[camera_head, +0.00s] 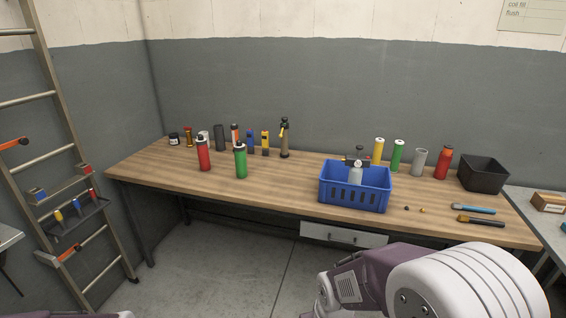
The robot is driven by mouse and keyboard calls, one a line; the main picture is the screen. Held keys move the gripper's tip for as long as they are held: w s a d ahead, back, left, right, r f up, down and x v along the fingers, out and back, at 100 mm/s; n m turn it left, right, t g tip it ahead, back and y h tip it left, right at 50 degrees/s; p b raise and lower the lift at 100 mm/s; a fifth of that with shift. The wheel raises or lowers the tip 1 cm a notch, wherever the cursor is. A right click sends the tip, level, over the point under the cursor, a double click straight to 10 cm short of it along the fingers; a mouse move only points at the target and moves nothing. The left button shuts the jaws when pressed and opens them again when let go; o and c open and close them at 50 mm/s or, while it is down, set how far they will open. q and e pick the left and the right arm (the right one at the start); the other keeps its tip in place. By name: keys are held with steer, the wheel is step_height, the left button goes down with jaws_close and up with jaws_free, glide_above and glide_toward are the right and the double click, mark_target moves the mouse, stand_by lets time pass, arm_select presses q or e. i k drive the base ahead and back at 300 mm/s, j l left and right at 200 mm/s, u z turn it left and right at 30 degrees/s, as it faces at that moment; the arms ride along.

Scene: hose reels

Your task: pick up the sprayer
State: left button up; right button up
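Two bottles look like sprayers, and I cannot tell which one the task means. One is a tall dark bottle with a black head and a yellow part (285,141), upright at the back middle of the wooden workbench. The other is a pale grey bottle with a dark head (356,172), standing in the blue crate (353,198), its lower part hidden by the crate wall. My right arm comes in at the lower right, in front of the bench and apart from both bottles. Only a bit of my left arm shows at the bottom left edge. Neither gripper's fingers show.
Red (203,154) and green (240,160) bottles stand left of the crate, with several smaller containers behind. More cylinders and a black bin (483,174) stand to the right. Two hand tools lie near the right end. A ladder (70,150) leans at left. The bench's front left is clear.

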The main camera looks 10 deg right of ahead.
mark_target(356, 164)
steer(key=i+j+z, duration=0.4)
steer(key=i, duration=0.15)
steer(key=i+j+z, duration=0.8)
steer(key=j, duration=0.45)
